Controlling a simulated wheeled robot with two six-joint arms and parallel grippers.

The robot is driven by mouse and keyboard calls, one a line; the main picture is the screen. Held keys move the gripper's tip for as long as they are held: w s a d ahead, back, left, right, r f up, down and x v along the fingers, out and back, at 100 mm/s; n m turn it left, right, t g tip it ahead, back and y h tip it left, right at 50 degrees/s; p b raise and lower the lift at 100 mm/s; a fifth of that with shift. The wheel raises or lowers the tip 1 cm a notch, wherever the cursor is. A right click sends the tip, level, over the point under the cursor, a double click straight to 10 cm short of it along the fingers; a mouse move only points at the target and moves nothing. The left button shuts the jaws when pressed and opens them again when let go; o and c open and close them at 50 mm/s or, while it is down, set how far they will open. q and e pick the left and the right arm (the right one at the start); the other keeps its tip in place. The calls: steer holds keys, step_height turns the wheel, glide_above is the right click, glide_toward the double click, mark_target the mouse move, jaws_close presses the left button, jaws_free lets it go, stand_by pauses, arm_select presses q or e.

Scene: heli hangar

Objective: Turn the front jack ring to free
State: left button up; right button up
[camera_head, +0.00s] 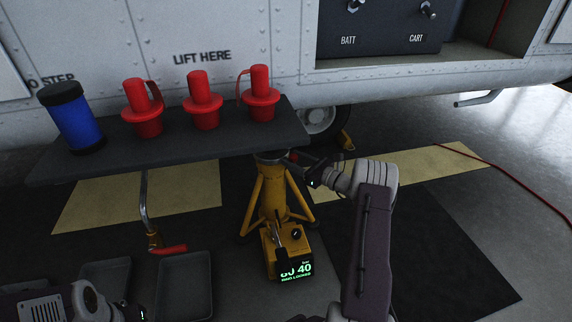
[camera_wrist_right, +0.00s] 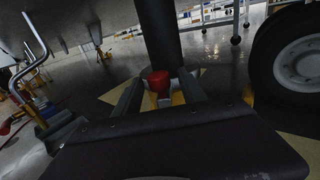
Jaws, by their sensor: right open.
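The yellow tripod jack (camera_head: 272,195) stands under the aircraft's belly, its top partly hidden by the dark shelf. A green display (camera_head: 296,272) on its control box appears to read ring locked. My right gripper (camera_head: 300,160) reaches the jack's top from the right. In the right wrist view my fingers (camera_wrist_right: 160,92) are spread with a small red part (camera_wrist_right: 158,80) between them, below a dark upright column (camera_wrist_right: 158,35). I cannot tell whether they touch it. The ring itself is not clearly seen. Part of my left gripper (camera_head: 138,313) shows at the bottom edge, fingertips unclear.
The dark shelf (camera_head: 110,160) holds red plugs (camera_head: 203,100) and a blue cylinder (camera_head: 74,118), close above my right gripper. A crank handle (camera_head: 148,205) hangs below it. Trays (camera_head: 185,270) lie at lower left. A wheel (camera_wrist_right: 298,62) stands at right in the wrist view.

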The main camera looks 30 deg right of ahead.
steer(key=b+x, duration=0.1)
steer(key=x, duration=0.1)
steer(key=shift+w+a+f, duration=0.2)
steer(key=shift+w, duration=0.15)
steer(key=shift+w+a+r, duration=0.1)
steer(key=shift+w+r, duration=0.1)
steer(key=shift+w, duration=0.15)
arm_select(q)
step_height(320, 180, down, 2)
steer(key=shift+f, duration=0.25)
arm_select(e)
jaws_close()
stand_by(0.5)
